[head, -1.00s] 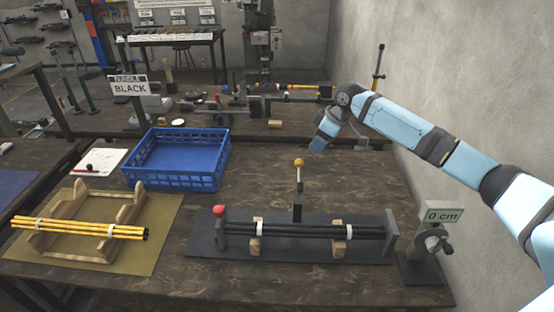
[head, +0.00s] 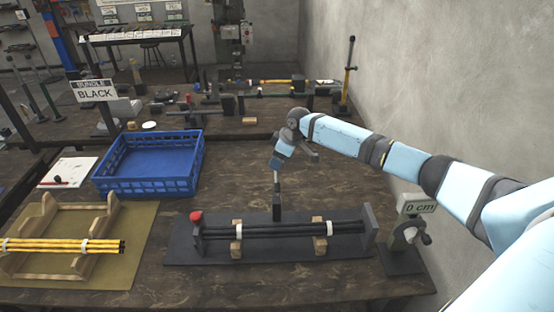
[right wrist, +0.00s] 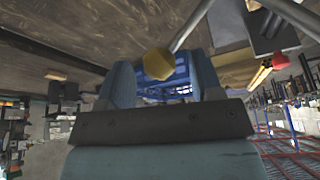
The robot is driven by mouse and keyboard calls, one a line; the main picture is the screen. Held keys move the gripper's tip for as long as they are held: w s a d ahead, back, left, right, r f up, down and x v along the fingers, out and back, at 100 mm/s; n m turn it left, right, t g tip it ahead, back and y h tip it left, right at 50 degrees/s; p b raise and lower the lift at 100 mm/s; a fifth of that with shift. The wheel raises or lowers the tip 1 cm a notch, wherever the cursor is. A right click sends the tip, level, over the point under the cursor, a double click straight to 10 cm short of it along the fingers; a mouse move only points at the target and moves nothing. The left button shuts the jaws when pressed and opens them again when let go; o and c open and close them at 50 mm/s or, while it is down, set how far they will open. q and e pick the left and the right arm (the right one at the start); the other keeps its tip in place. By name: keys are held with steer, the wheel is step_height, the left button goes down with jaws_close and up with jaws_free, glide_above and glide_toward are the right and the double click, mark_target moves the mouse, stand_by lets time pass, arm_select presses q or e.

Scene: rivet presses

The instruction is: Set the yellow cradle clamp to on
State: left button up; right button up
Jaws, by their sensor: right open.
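The cradle clamp is an upright lever (head: 277,190) on a dark post (head: 277,212) behind the cradle. Its yellow knob (right wrist: 158,63) shows in the right wrist view between the two finger pads. In the head view the knob is hidden by my right gripper (head: 279,163), which sits at the lever's top. That gripper is open around the knob; I cannot tell whether a finger touches it. A black rod bundle (head: 280,229) with white bands lies on wooden blocks over the dark base plate (head: 185,248). My left gripper is not in view.
A red knob (head: 196,216) stands at the cradle's left end. A "0 cm" gauge (head: 417,207) with a crank stands at right. A blue crate (head: 150,187) and a wooden rack with yellow rods (head: 60,246) are to the left. A grey wall borders the right.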

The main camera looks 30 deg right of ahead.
steer(key=shift+w+f, duration=0.2)
steer(key=shift+f, duration=0.4)
steer(key=shift+a+r, duration=0.1)
steer(key=shift+s, duration=0.1)
jaws_close()
